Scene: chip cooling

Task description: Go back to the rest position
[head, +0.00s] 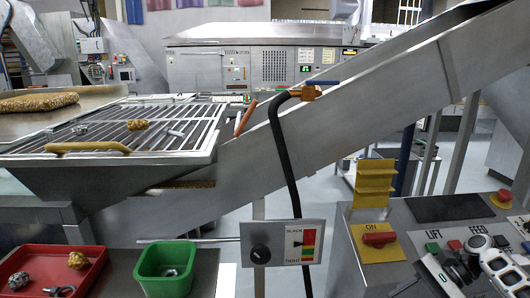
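My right gripper (474,262), white and black, is at the lower right, over the control panel (405,228) beside the LIFT and FEED buttons. Its fingers are partly hidden and cut off by the frame, so I cannot tell whether it is open or shut, or whether it touches the panel. My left gripper is not in view. On the panel, a red switch (379,239) marked ON sits on a yellow plate. A green button (433,248) is under the LIFT label. A red knob (502,197) is at the far right.
An inclined conveyor (345,120) crosses the middle. A red tray (88,254) and green bin (146,283) are lower left.

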